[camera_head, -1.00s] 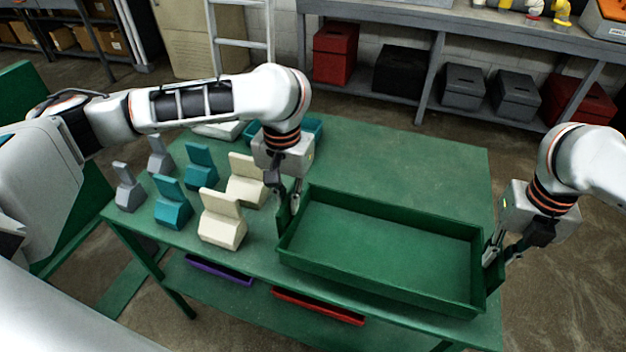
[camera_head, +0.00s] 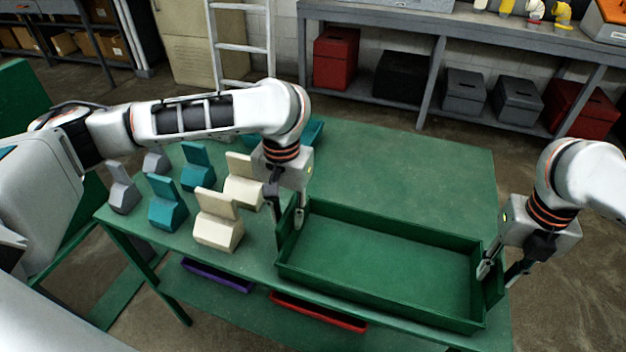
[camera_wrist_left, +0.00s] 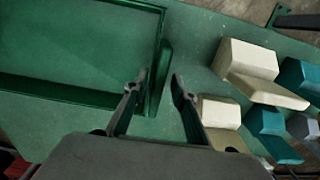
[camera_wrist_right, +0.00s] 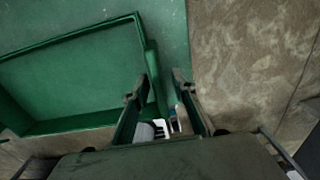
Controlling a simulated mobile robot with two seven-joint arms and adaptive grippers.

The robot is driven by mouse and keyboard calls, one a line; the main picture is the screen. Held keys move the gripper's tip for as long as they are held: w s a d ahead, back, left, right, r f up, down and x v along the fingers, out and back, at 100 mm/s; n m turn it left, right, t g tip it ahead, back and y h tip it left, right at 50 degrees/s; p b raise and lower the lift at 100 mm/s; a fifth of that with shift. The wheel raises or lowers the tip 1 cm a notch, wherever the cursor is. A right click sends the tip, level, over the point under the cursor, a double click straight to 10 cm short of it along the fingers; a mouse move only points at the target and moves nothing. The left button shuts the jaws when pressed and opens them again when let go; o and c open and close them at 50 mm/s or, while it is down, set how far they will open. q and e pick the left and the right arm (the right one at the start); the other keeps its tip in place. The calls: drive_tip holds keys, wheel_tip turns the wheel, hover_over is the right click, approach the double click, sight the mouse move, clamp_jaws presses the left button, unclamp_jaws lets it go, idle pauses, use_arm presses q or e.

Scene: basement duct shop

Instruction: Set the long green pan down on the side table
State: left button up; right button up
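The long green pan (camera_head: 380,270) lies level on the green side table (camera_head: 420,170), near its front edge. My left gripper (camera_head: 287,217) is at the pan's left end. In the left wrist view its fingers (camera_wrist_left: 158,82) stand apart on either side of the pan's upright end handle (camera_wrist_left: 161,75). My right gripper (camera_head: 497,274) is at the pan's right end. In the right wrist view its fingers (camera_wrist_right: 163,85) are spread, with the end handle (camera_wrist_right: 152,65) between them. The pan is empty.
Several stepped blocks in cream (camera_head: 217,222), teal (camera_head: 166,205) and grey (camera_head: 122,190) stand on the table's left part. Purple (camera_head: 217,275) and red (camera_head: 318,311) trays lie on the lower shelf. The tabletop behind the pan is clear.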

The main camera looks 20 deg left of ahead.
use_arm(q)
drive_tip(key=shift+r, duration=0.1)
use_arm(e)
drive_tip(key=shift+a, duration=0.1)
use_arm(q)
wheel_tip(320, 180, up, 12)
use_arm(e)
wheel_tip(320, 180, up, 12)
idle(0.9)
idle(0.4)
